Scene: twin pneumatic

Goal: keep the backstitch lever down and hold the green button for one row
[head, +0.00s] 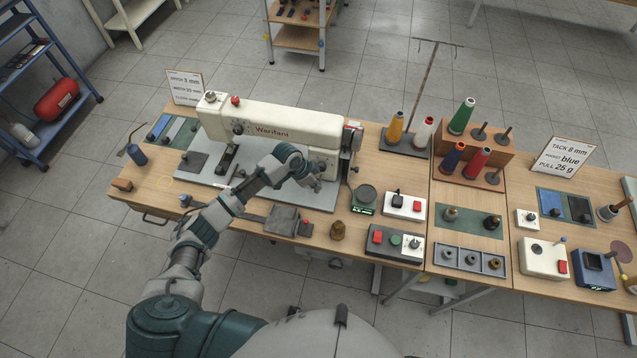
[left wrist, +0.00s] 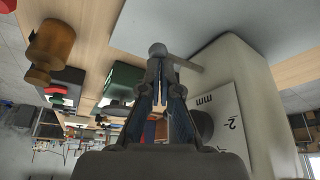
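The cream sewing machine (head: 270,125) stands on the left table. My left gripper (head: 314,184) is at the lower part of its right-hand pillar. In the left wrist view the fingers (left wrist: 158,65) are shut, tips together at the grey round knob of a short lever (left wrist: 186,62). The tips seem to touch the knob; I cannot tell whether it is pressed down. In the head view the gripper hides the lever. The green button (head: 395,240) sits beside a red button (head: 377,237) on a grey control box (head: 385,252), with nothing over it. My right gripper is out of view.
A dial plate marked in mm (left wrist: 222,115) is close beside the fingers. A brass weight (head: 337,231), a small scale (head: 364,197) and a white switch box (head: 418,208) stand near the control box. Thread cones (head: 461,117) stand further right.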

